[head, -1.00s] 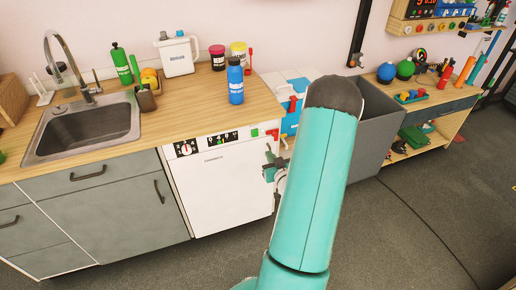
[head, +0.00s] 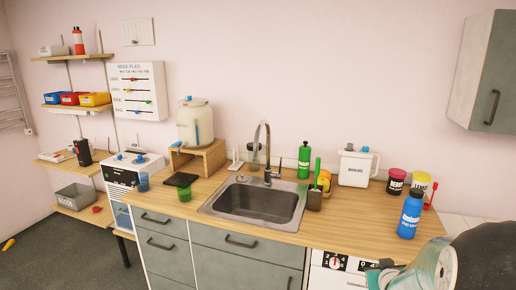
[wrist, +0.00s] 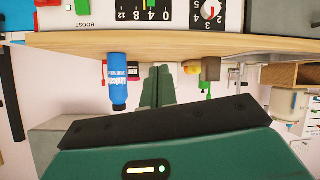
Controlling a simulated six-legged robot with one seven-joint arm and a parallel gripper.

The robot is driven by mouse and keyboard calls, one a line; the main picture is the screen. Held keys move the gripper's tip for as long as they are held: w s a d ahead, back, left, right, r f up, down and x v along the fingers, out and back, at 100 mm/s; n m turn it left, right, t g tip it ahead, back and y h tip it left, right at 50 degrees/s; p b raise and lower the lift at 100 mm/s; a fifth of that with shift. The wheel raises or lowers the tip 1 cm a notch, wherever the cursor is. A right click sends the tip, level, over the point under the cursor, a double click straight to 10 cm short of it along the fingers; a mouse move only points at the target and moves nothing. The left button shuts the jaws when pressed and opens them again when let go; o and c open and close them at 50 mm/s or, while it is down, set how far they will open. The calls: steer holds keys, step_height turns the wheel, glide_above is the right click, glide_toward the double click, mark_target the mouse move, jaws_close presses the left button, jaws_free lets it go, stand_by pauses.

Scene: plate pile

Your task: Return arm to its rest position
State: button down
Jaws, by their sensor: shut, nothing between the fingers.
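My gripper (wrist: 157,88) shows in the wrist view as two dark green fingers side by side, shut with nothing between them. That view is upside down, with the counter edge (wrist: 130,44) across its upper part and the fingers over the counter items in the picture. In the head view my arm (head: 436,268) fills only the lower right corner, in front of the dishwasher panel (head: 335,262). No plate is seen in either current view.
A blue bottle (head: 410,215) stands near the counter's right end, close to my arm in the picture; it also shows in the wrist view (wrist: 118,82). A sink (head: 258,202) is set into the counter.

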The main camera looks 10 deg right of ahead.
steer(key=a+r+g, duration=0.1)
steer(key=a+r, duration=0.6)
steer(key=a, duration=0.3)
steer(key=s+a+r+n+g+y, duration=0.1)
steer(key=s+a+r+g+y, duration=0.1)
steer(key=s+a, duration=0.7)
steer(key=s+a+r+n+g+y, duration=0.1)
steer(key=s+a+r+g+y, duration=0.1)
steer(key=s+a, duration=0.7)
steer(key=a+r+y, duration=0.1)
steer(key=a+r, duration=0.1)
steer(key=a, duration=0.1)
steer(key=shift+a+r+n, duration=0.15)
steer(key=shift+r+n, duration=0.1)
steer(key=shift+n, duration=0.15)
